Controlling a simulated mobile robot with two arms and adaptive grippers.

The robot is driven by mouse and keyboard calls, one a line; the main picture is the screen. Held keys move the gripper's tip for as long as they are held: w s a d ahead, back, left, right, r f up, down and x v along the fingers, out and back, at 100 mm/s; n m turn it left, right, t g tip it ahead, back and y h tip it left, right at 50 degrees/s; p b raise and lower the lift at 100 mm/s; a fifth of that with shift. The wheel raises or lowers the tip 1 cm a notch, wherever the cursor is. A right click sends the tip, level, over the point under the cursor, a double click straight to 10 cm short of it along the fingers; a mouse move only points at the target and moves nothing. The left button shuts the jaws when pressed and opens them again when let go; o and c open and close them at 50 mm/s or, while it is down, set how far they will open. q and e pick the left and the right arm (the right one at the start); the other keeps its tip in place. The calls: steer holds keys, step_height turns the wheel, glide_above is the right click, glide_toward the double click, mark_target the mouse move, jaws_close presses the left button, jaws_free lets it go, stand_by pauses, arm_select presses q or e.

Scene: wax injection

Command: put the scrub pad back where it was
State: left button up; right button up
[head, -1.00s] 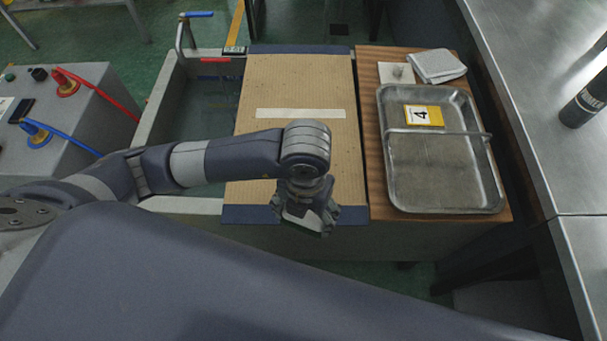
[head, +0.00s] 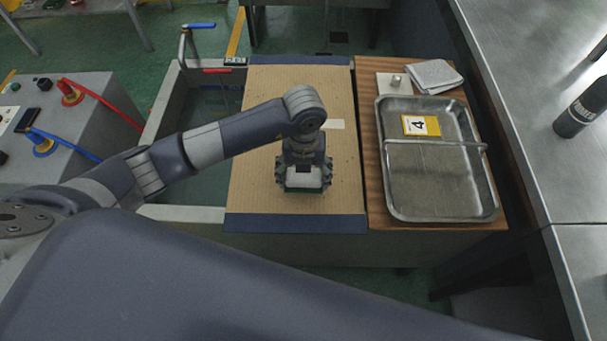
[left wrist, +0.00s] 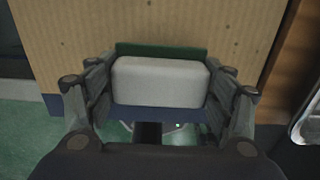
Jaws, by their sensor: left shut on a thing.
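The scrub pad is a pale grey block with a dark green layer, and it shows in the left wrist view (left wrist: 160,82). My left gripper (head: 304,180) is shut on it, with one finger at each end of the block. In the head view the pad's green edge (head: 305,189) shows below the fingers, over the front part of the brown board (head: 255,190). I cannot tell whether the pad touches the board. My right gripper is not in view.
Right of the board, a metal tray (head: 437,210) with a yellow "4" tag (head: 421,125) stands on a wooden board (head: 373,190). A folded grey cloth (head: 434,75) and a small white plate (head: 385,85) lie behind it. A water basin is at left.

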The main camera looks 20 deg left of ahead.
mark_target(303, 179)
arm_select(q)
steer(key=shift+w+a, duration=0.25)
steer(key=shift+w, duration=0.4)
step_height(303, 179, down, 3)
steer(key=shift+f+p, duration=0.15)
steer(key=shift+p, duration=0.4)
steer(key=shift+f, duration=0.2)
steer(key=shift+f, duration=0.1)
steer(key=shift+f, duration=0.15)
steer(key=o, duration=1)
steer(key=shift+o, duration=0.2)
